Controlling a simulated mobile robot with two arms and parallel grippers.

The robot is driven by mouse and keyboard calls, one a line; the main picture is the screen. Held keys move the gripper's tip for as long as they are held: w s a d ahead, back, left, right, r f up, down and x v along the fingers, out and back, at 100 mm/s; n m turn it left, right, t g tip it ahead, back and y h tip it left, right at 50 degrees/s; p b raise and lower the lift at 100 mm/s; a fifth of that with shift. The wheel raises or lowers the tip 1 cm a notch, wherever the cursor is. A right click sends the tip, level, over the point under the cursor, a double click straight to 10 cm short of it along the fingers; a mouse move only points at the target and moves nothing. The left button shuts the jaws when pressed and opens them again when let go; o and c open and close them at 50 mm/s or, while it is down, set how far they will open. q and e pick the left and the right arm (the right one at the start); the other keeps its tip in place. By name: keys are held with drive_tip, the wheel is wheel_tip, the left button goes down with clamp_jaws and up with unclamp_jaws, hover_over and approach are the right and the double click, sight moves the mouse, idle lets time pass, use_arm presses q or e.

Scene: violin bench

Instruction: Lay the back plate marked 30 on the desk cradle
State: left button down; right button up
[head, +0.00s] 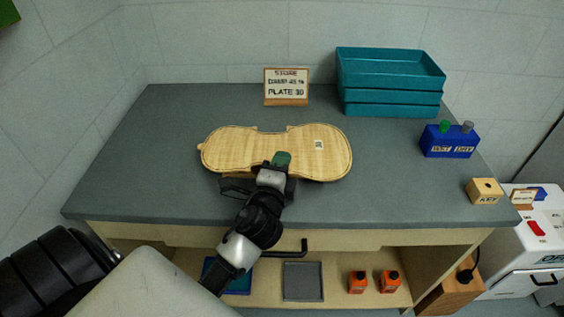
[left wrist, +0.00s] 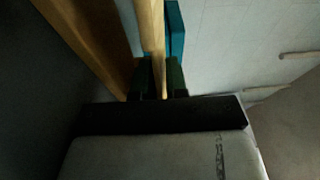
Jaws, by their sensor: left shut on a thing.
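The pale wooden violin back plate (head: 240,147) is level over the middle of the desk (head: 140,150), with a small tag near its right end too small to read surely. My left gripper (head: 281,165) is shut on its near edge at the waist. In the left wrist view the plate (left wrist: 152,35) stands edge-on between the dark green fingertips (left wrist: 159,80). The desk cradle is not clearly visible; the plate covers that part of the desk. I cannot tell whether the plate touches anything below it. My right gripper is not in view.
A sign (head: 287,87) reading PLATE 30 stands behind the plate. Teal stacked trays (head: 390,82), a blue holder (head: 449,141) and a KEY block (head: 484,191) are to the right. The desk's left side is clear. Orange bottles (head: 357,283) sit on the shelf below.

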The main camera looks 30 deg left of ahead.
use_arm(q)
drive_tip(key=c, duration=1.1)
unclamp_jaws()
drive_tip(key=v, duration=0.5)
drive_tip(key=shift+s+f+b, duration=0.1)
drive_tip(key=shift+f+b, duration=0.05)
drive_tip(key=shift+b, duration=0.25)
drive_tip(key=b+v, duration=0.1)
drive_tip(key=v, duration=0.3)
drive_tip(key=shift+s+d, duration=0.1)
drive_tip(key=shift+s, duration=0.05)
drive_tip(key=shift+s+d, duration=0.15)
drive_tip(key=shift+s, duration=0.5)
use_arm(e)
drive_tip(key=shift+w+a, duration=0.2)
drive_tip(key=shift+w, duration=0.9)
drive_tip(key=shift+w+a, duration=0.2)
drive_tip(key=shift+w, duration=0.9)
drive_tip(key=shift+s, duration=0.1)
